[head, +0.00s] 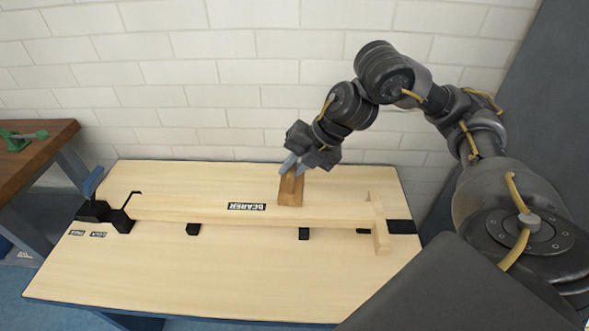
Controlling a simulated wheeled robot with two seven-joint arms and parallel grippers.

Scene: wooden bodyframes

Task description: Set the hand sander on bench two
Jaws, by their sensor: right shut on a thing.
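My right gripper (293,167) is shut on the top of a brown wooden block (291,190), at the middle of the bench. The pale wooden bench (200,272) fills the middle of the head view. No label shows whether it is bench two. My left gripper is out of view.
The pale beam (170,207) lies across the bench between a black clamp (120,221) at left and a pale crosspiece (380,236) at right. A brown table (35,150) at far left bears a green tool (15,140). The bench's front is clear. A brick wall stands behind.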

